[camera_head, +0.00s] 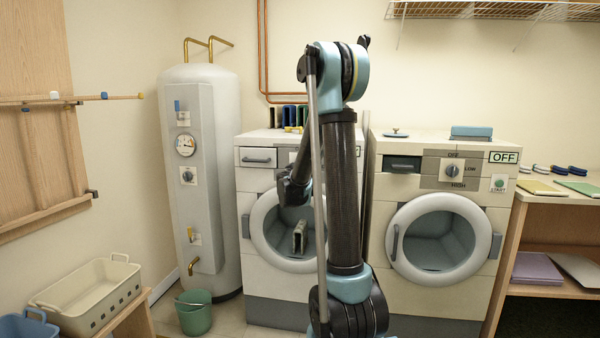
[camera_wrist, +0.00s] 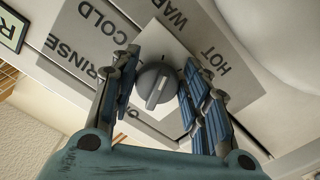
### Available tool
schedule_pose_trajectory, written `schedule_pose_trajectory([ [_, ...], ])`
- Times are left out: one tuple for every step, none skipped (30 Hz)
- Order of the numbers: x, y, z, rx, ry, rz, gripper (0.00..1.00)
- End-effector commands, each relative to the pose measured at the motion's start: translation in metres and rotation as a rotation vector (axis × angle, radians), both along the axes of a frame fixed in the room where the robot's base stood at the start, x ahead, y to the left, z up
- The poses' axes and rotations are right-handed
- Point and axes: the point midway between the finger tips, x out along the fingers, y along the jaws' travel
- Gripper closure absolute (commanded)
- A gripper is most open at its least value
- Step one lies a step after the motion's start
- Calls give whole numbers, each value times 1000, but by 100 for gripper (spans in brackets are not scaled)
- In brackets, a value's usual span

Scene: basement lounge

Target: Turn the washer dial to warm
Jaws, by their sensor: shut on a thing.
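The washer (camera_head: 262,190) is the white front-loading machine on the left in the head view, with a round door. Its dial panel is mostly hidden there behind my arm. In the wrist view the grey round dial (camera_wrist: 154,90) sits on a light plate, with a pale pointer stripe across it. The labels COLD, WARM (cut off at the top edge), HOT and RINSE are around it. My gripper (camera_wrist: 161,74) has its blue-padded fingers on both sides of the dial, shut on it. I cannot tell which end of the stripe is the pointer.
A second machine (camera_head: 475,225) with an OFF/LOW/HIGH dial stands to the right. A white water tank (camera_head: 230,150) is on the left, with a green bucket (camera_head: 194,314) at its foot. A cream basket (camera_head: 97,290) sits further left.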

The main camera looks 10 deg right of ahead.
Motion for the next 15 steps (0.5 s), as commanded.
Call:
schedule_pose_trajectory([
  [2, 3, 1, 0, 0, 7, 82],
  [2, 3, 1, 0, 0, 7, 82],
  [2, 3, 1, 0, 0, 7, 81],
  [3, 3, 1, 0, 0, 7, 81],
  [3, 3, 1, 0, 0, 7, 81],
  [3, 4, 1, 0, 0, 8, 81],
  [3, 4, 1, 0, -1, 9, 81],
  [3, 4, 1, 0, -1, 9, 81],
  [3, 4, 1, -1, 0, 9, 81],
  [3, 4, 1, -1, 0, 9, 81],
  [3, 4, 1, -1, 0, 9, 51],
  [3, 3, 1, -1, 0, 7, 42],
  [3, 3, 1, -1, 0, 7, 40],
  [2, 3, 1, -1, -1, 6, 40],
  [2, 3, 1, -1, 0, 6, 40],
])
